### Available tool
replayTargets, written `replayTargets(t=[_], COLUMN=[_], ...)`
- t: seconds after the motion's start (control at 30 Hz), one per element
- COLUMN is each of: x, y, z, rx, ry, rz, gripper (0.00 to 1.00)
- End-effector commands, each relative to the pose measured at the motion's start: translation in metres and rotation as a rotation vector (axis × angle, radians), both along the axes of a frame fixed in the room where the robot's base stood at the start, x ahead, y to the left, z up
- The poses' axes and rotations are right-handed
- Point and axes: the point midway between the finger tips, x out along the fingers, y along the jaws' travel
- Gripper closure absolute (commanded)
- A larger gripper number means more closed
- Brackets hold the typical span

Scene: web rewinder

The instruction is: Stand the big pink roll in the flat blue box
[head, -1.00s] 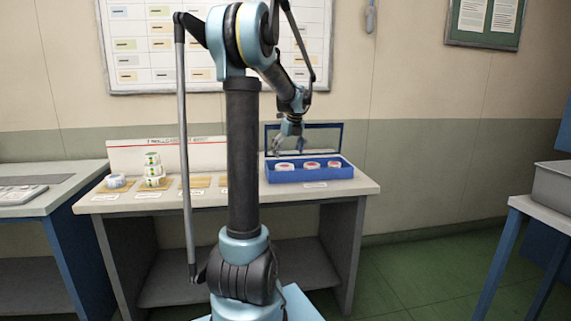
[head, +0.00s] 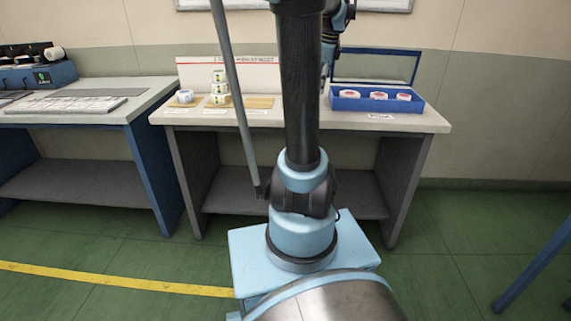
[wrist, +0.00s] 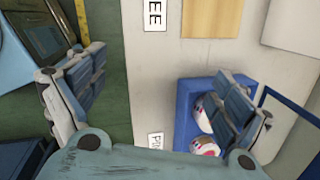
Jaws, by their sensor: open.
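The flat blue box (head: 395,106) stands on the right part of the table with its clear, blue-framed lid raised. Several white rolls with pink-red labels sit in a row inside it: a left one (head: 349,93), a middle one (head: 379,95) and a right one (head: 403,97). I cannot tell which is the big pink roll. In the wrist view the box (wrist: 183,105) and two rolls (wrist: 207,110) show partly behind the right finger. My gripper (wrist: 160,78) is open and empty above the table's front edge. In the head view its fingers are hidden behind my arm.
On the table (head: 425,120), a stack of white-green rolls (head: 219,88) and a single roll (head: 185,97) stand left on tan mats. A second bench (head: 100,115) at the left holds a blue dispenser (head: 40,77).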

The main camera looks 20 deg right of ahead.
Motion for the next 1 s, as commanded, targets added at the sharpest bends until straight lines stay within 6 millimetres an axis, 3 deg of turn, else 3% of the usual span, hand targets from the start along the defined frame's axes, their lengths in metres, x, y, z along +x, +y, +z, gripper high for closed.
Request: replayTargets(t=[0.03, 0.2, 0.5, 0.8, 1.0], x=[-0.013, -0.054, -0.135, -0.208, -0.233], y=[0.022, 0.076, 0.148, 0.187, 0.195], z=[-0.006, -0.027, -0.08, -0.147, -0.174], rx=[-0.026, -0.119, -0.276, -0.421, -0.475], ry=[0.001, 0.006, 0.007, 0.002, 0.002], rz=[0.108, 0.485, 1.151, 1.782, 2.021], gripper=[0.08, 0.08, 0.08, 0.08, 0.08])
